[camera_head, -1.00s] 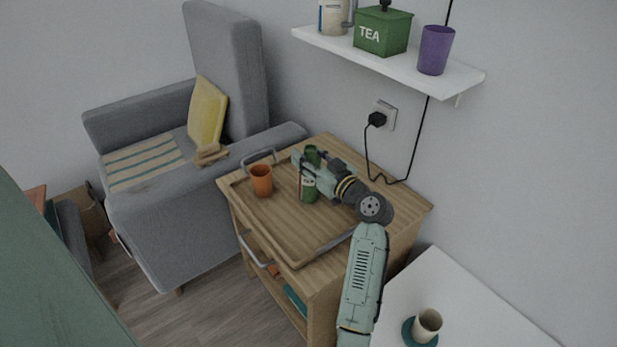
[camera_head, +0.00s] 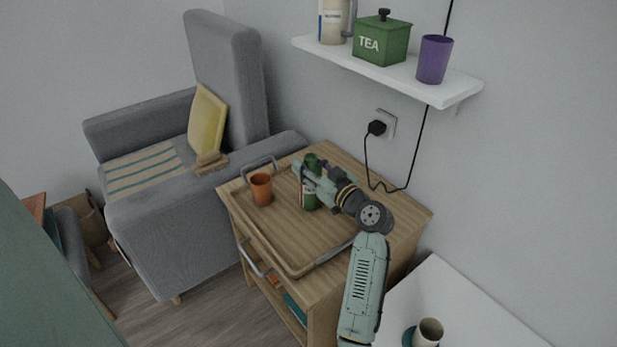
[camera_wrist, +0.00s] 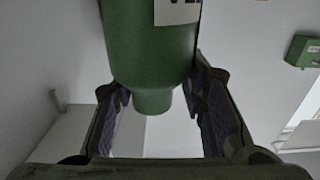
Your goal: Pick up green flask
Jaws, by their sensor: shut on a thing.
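The green flask (camera_head: 311,199) has a pale label with dark lettering and stands upright over the wooden tray (camera_head: 297,265) in the head view. Its green top (camera_head: 312,161) shows above my gripper (camera_head: 309,177). The gripper reaches in from the right and is shut on the flask, its fingers around the body. In the wrist view the flask (camera_wrist: 150,55) hangs between the two fingers of my gripper (camera_wrist: 160,98), its narrower end towards the bottom of the picture. I cannot tell whether its base touches the tray.
An orange cup (camera_head: 261,189) stands left of the flask on the tray. The tray's metal handles rise at its ends. A wall shelf (camera_head: 390,70) with a green tea box (camera_head: 382,42) and a purple cup (camera_head: 434,60) hangs above. A grey armchair (camera_head: 170,235) stands left.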

